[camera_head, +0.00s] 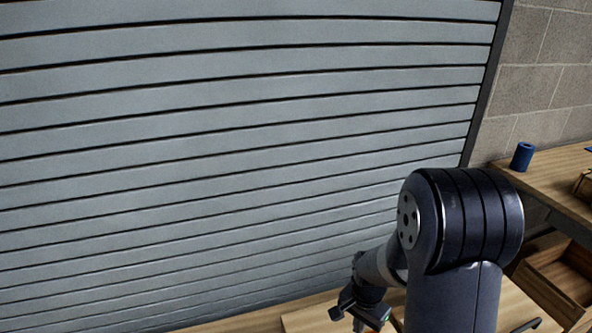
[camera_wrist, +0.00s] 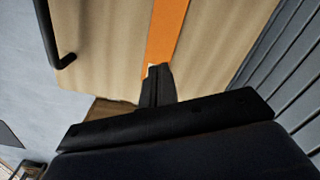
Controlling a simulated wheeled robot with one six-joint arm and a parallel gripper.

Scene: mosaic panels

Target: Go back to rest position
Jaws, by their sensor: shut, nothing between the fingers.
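My gripper (camera_head: 358,316) is low in the head view, in front of the slatted shutter and above a wooden surface. Its fingers are partly cut off by the bottom edge there. In the wrist view my gripper (camera_wrist: 155,72) has its two dark fingers together, with nothing seen between them. The fingertips overlap the end of an orange strip (camera_wrist: 163,30) on a light wooden board (camera_wrist: 110,45). I cannot tell whether they touch it.
A grey slatted shutter (camera_head: 230,150) fills most of the head view. At right, a wooden bench (camera_head: 560,170) carries a blue cylinder (camera_head: 522,157). An open wooden drawer (camera_head: 550,290) is below it. A black handle (camera_wrist: 62,58) shows at the left in the wrist view.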

